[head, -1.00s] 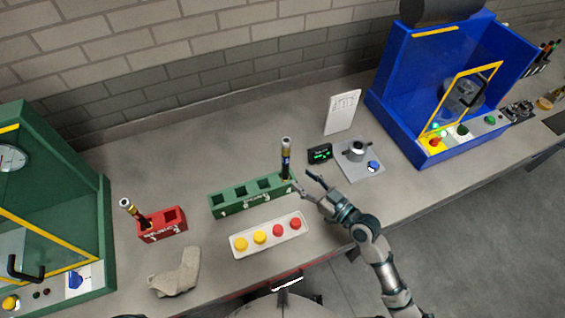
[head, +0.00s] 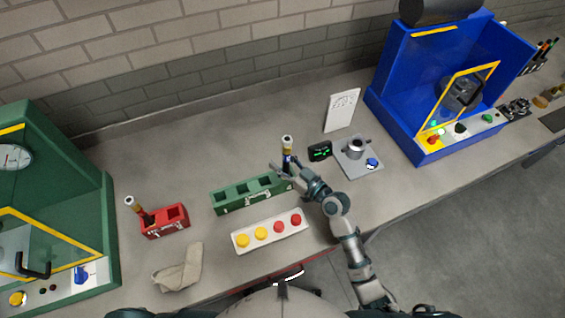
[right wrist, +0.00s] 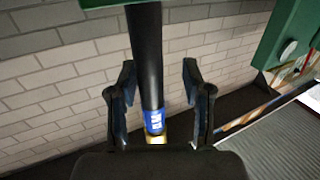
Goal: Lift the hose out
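The hose (head: 287,146), a dark upright cylinder with a blue label and a gold and pale top, stands in the right end slot of the green rack (head: 228,203). My right gripper (head: 283,172) is at its upper part in the head view. In the right wrist view the hose (right wrist: 146,60) runs between the two spread fingers of this gripper (right wrist: 159,66), with a gap on each side. The gripper is open. Its fingers partly cover the hose in the head view. My left gripper is not in view.
A red rack (head: 163,233) holds a similar tilted piece (head: 137,206). A button panel (head: 241,242) lies in front of the green rack. A small display (head: 320,151) and a grey plate with a pot (head: 356,149) stand right. Green and blue cabinets flank the bench.

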